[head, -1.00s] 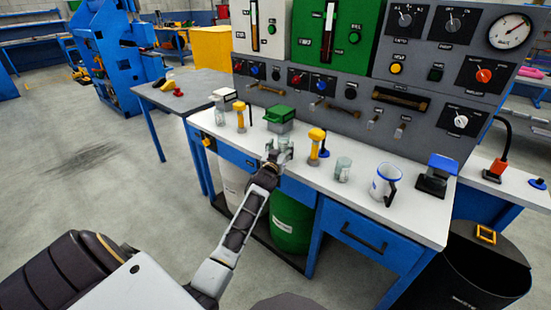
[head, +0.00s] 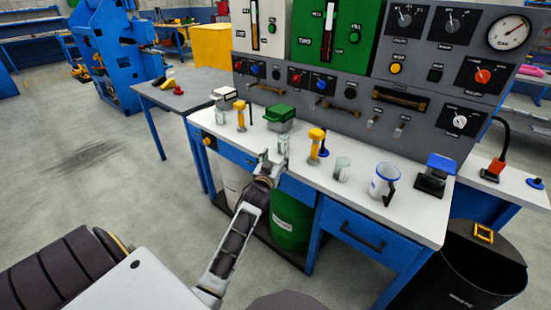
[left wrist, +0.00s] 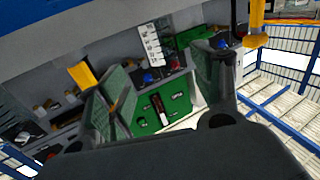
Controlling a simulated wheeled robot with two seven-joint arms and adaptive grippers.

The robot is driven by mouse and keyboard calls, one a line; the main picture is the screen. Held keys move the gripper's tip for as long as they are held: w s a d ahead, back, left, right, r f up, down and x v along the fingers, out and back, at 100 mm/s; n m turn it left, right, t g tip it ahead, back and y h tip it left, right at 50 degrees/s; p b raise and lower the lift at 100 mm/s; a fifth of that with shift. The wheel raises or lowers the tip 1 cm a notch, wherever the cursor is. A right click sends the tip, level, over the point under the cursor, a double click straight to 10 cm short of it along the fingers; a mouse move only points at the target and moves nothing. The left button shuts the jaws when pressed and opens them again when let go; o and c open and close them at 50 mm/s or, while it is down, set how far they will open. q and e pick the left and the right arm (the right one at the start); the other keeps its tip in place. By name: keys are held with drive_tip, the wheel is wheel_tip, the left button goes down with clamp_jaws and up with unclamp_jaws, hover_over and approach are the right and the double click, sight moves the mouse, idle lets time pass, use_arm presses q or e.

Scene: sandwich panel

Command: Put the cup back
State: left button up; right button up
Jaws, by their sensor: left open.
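A clear glass cup (head: 283,144) stands upright on the white worktop, in front of the green-topped dispenser (head: 280,118). My left gripper (head: 268,162) is open and empty at the worktop's front edge, just in front of this cup and slightly left, seemingly apart from it. In the left wrist view the two spread fingers (left wrist: 168,85) show, with the green panel behind them; I cannot make out the cup there. Similar clear cups stand at the left (head: 221,115) and right of centre (head: 342,169). My right gripper is not in view.
A white mug with a blue rim (head: 384,181) and a dark blue-topped device (head: 437,175) are farther right. The grey control panel (head: 345,95) rises behind. Floor left of the bench is clear.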

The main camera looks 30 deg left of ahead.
use_arm(q)
drive_tip(key=shift+s, duration=0.1)
idle(0.5)
drive_tip(key=s+d+f+m+g+h, duration=0.15)
drive_tip(key=s+d+f+g, duration=0.35)
drive_tip(key=f, duration=0.6)
drive_tip(key=s+d+f+m+g+h, duration=0.1)
drive_tip(key=s+d+f+g+h, duration=0.1)
drive_tip(key=s+d+f, duration=0.6)
drive_tip(key=s+d+f+m+g+h, duration=0.1)
drive_tip(key=s+d+f+m+g, duration=0.1)
drive_tip(key=s+d+f+g, duration=0.2)
drive_tip(key=s+d+f+m+g+h, duration=0.1)
drive_tip(key=s+d+f+g+h, duration=0.1)
drive_tip(key=s+d+f+g, duration=0.2)
drive_tip(key=s+d+f, duration=0.1)
drive_tip(key=s+f, duration=0.2)
drive_tip(key=s, duration=0.3)
drive_tip(key=s+d+f, duration=0.2)
drive_tip(key=s+f, duration=0.2)
drive_tip(key=s, duration=0.3)
drive_tip(key=shift+f+m+g, duration=0.2)
drive_tip(key=shift+m+g, duration=0.1)
drive_tip(key=shift+m, duration=0.05)
drive_tip(key=shift+s, duration=0.1)
